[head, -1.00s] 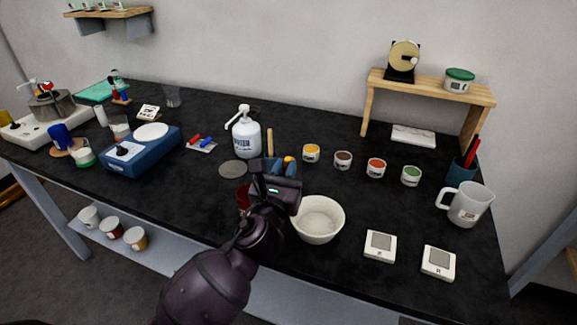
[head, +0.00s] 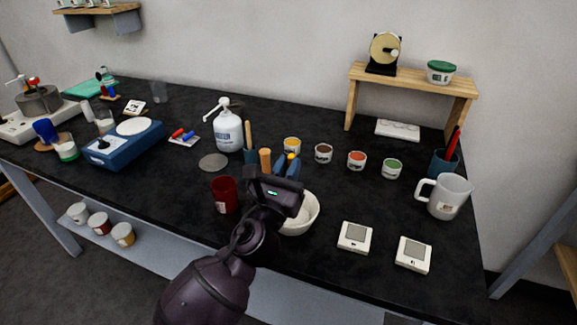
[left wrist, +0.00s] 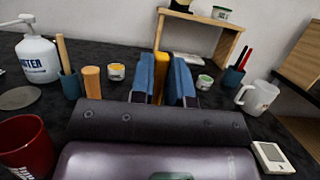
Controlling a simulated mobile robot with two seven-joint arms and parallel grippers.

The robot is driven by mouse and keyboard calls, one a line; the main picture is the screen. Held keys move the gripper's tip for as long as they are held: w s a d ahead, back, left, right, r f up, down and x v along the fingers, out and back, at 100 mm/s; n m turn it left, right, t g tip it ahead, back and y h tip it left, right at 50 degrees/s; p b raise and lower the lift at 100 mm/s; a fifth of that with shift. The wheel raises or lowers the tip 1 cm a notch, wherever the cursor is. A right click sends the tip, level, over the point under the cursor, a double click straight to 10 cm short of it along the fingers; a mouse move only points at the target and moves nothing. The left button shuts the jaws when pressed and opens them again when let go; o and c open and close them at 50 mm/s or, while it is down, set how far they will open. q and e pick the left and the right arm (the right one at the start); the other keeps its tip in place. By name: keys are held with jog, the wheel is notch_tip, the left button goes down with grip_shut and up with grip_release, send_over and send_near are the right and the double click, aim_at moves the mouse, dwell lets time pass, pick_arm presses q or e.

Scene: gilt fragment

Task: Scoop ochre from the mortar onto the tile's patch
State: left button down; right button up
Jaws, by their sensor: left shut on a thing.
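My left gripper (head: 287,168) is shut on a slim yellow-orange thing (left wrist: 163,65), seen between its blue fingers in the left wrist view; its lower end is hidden. The white mortar bowl (head: 304,218) sits near the table's front edge, partly covered by my gripper, which shows above it; its contents are mostly hidden. Two white square tiles with grey patches, one nearer (head: 355,237) and one farther right (head: 413,254), lie right of the bowl. I cannot tell any ochre on them. My right gripper is not in view.
A red cup (head: 224,195) stands left of the bowl, close to my arm. Several small colour pots, one yellow (head: 292,146), stand behind it. A white mug (head: 449,197) stands at right. A wooden cylinder (head: 265,160) and a white pump bottle (head: 228,132) stand behind the gripper.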

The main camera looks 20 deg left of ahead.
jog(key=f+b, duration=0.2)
jog(key=b, duration=0.1)
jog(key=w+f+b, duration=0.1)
jog(key=b, duration=0.1)
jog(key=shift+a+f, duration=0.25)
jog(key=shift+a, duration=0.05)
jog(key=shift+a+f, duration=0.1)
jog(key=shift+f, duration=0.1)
dwell(0.7)
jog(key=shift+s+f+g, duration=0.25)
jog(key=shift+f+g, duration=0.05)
dwell(0.3)
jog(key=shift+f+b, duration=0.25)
jog(key=shift+b, duration=0.2)
dwell(0.8)
